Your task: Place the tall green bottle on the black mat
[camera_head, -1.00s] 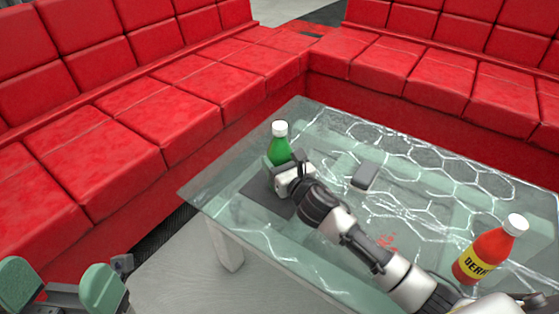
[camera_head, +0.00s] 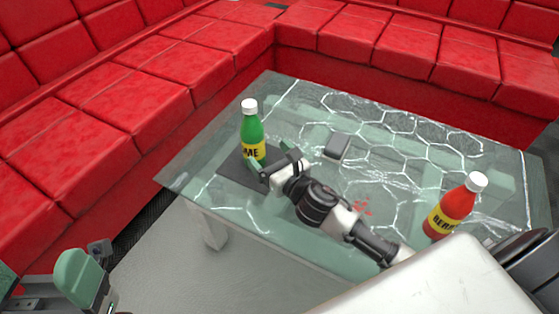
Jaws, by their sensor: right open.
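The tall green bottle (camera_head: 251,131), with a white cap and a yellow label, stands upright on the black mat (camera_head: 235,172) at the left part of the glass table. My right gripper (camera_head: 270,156) is open just in front of and to the right of the bottle, low over the mat. Its green fingertips are near the bottle's lower part; whether they touch it I cannot tell. My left gripper (camera_head: 45,282) is at the bottom left, partly cut off by the frame, away from the table, with its fingers apart and nothing between them.
A red bottle (camera_head: 454,208) with a white cap stands at the table's right. A small grey box (camera_head: 337,146) lies near the middle of the glass table (camera_head: 290,240). A red sofa (camera_head: 190,50) borders the table's far sides. My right arm crosses the table's front.

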